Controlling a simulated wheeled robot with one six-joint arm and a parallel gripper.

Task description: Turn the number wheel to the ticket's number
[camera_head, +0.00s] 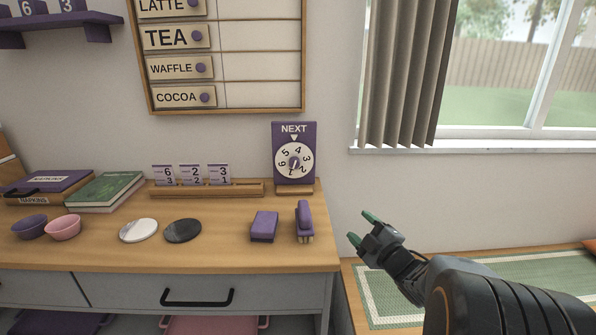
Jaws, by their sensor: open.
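The number wheel (294,161) is a white dial with dark numbers on a purple board (304,184) headed NEXT. The board stands upright at the counter's back right corner. A small white marker points down at the wheel's top, where the 4 stands nearest, slightly right of it. Three white-and-purple number tickets stand in a wooden rack (240,190): 6 over 3 (163,175), 2 over 2 (190,174) and 3 over 1 (220,174). My gripper (362,228) has green fingertips, is open and empty, and is right of the counter, in front of and below the wheel.
A purple block (264,226) and a purple-handled brush (304,221) lie on the counter in front of the wheel. White (138,230) and black (183,231) discs lie further left. A wooden menu board (260,62) hangs above. Grey curtains (404,75) hang at right.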

